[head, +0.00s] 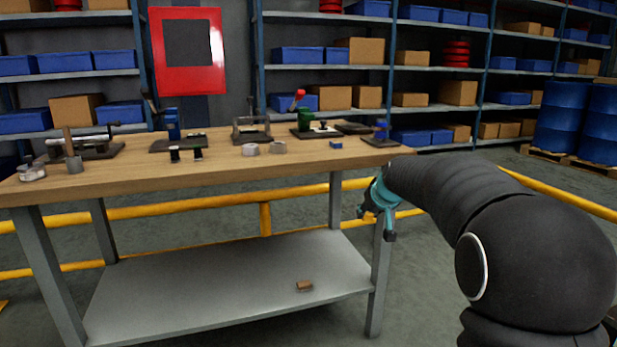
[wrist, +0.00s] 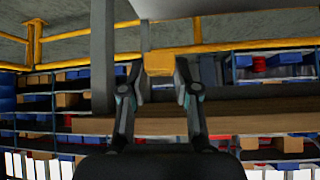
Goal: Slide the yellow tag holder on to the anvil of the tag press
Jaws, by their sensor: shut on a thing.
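The yellow tag holder (wrist: 159,62) is a small yellow block between the fingertips of my gripper (wrist: 159,75) in the wrist view. In the head view my gripper (head: 374,212) is beside the right end of the workbench, below its top, and a bit of the yellow holder (head: 369,218) shows under the fingers. A small green device with a red-knobbed lever (head: 305,122) stands at the back right of the bench and looks like the tag press. Its anvil is too small to make out. The gripper is well apart from it.
The wooden bench top (head: 215,178) carries several other fixtures, two rings (head: 250,149) and a small blue block (head: 336,145). A brown block (head: 304,286) lies on the lower shelf (head: 220,290). A yellow rail (head: 265,215) runs behind. The bench's front right top is clear.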

